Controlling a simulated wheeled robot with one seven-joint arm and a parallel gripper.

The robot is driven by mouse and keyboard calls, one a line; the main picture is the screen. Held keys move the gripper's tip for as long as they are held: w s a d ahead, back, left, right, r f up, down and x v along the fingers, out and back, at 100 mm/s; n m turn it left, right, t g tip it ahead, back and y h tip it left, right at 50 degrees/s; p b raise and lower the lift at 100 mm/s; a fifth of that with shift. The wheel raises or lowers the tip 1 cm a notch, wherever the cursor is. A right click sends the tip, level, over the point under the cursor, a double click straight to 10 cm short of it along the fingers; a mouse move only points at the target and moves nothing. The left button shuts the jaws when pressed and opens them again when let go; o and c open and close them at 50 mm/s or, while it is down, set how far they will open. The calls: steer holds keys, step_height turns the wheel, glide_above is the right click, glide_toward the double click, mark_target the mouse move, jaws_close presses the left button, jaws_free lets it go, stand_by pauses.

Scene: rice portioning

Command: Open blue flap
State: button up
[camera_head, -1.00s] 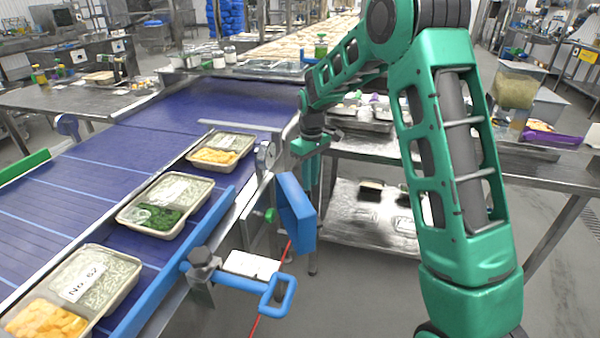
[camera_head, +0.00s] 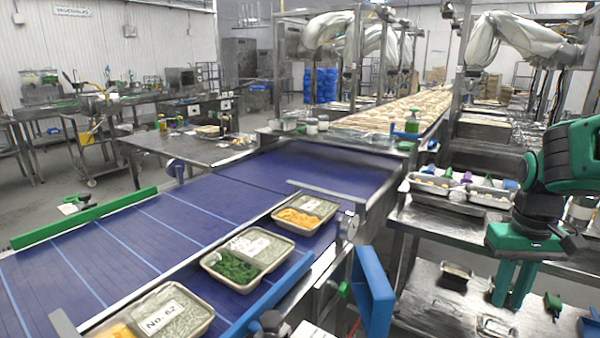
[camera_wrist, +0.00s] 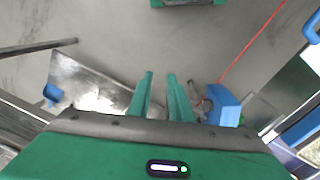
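The blue flap (camera_head: 374,290) is a flat panel standing upright beside the right side of the conveyor, near the green knob. A blue part that looks like the same flap shows in the wrist view (camera_wrist: 223,106), right of my fingers. My gripper (camera_head: 512,298) hangs to the right of the flap, apart from it, with its green fingers pointing down. In the wrist view the two fingers of my gripper (camera_wrist: 160,76) are parted by a narrow gap with nothing between them.
The blue conveyor (camera_head: 130,245) carries food trays, including one with greens (camera_head: 236,266). A blue rail (camera_head: 268,298) runs along its near side. A steel table (camera_head: 450,222) with trays stands behind my gripper, with a lower shelf (camera_head: 440,318) beneath. Grey floor (camera_wrist: 200,45) shows in the wrist view.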

steer(key=s+m, duration=0.1)
steer(key=s, duration=0.4)
steer(key=s+f+m, duration=0.1)
steer(key=s, duration=0.4)
steer(key=s+m, duration=0.2)
steer(key=s, duration=0.3)
steer(key=shift+s+f+y, duration=0.2)
steer(key=shift+y, duration=0.2)
steer(key=shift+c, duration=1)
steer(key=shift+s, duration=0.25)
jaws_close()
steer(key=n+t+h, duration=0.5)
steer(key=h, duration=0.1)
glide_toward(377, 289)
steer(key=s+a, duration=0.4)
steer(key=a, duration=0.4)
steer(key=w+d+f, duration=0.3)
steer(key=d+f, duration=0.5)
steer(key=shift+w+d+f, duration=0.25)
steer(key=shift+w+d, duration=0.05)
steer(key=shift+w, duration=0.1)
